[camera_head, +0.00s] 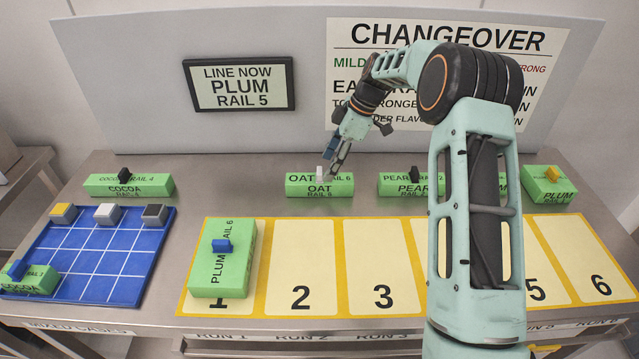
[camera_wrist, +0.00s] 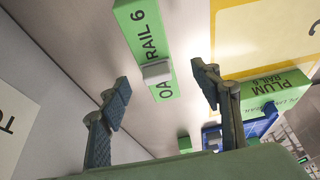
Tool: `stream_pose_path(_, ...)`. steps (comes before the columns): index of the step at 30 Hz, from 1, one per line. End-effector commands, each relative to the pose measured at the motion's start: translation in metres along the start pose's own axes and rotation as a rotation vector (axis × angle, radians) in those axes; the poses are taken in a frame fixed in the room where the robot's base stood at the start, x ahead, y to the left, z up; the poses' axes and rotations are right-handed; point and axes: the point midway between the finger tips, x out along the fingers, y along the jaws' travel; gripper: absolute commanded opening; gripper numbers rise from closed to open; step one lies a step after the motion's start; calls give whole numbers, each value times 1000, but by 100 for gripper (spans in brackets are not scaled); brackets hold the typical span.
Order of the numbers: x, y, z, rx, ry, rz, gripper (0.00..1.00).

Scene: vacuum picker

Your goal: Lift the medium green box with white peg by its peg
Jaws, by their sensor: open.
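The green box with the white peg (camera_head: 300,190), labelled OAT RAIL 6, lies at the back middle of the steel table. Its white peg (camera_head: 320,172) stands up from the top. In the wrist view the box (camera_wrist: 141,30) runs away from me, with the peg (camera_wrist: 157,72) near its closer part. My gripper (camera_head: 334,164) is just above the box, beside the peg on its right in the head view. In the wrist view my gripper (camera_wrist: 160,88) is open, and the peg shows between its spread fingers. I cannot tell how much height separates fingers and peg.
PEAR box (camera_head: 395,189) and PLUM box with yellow peg (camera_head: 548,184) stand right. COCOA box (camera_head: 110,186) stands back left. A blue grid tray (camera_head: 110,265) holds small blocks and another COCOA box. A PLUM box with blue peg (camera_head: 235,275) covers slot 1 of the numbered mat (camera_head: 300,245).

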Motion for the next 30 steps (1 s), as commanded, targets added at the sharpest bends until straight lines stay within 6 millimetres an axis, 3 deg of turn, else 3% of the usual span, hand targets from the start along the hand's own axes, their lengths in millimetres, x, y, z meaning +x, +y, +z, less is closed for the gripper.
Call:
stream_pose_path(11,46,6,-9,1,-1,-1,58)
stream_pose_path(20,52,6,-8,1,-1,1,58)
stream_pose_path(30,52,6,-8,1,-1,1,20)
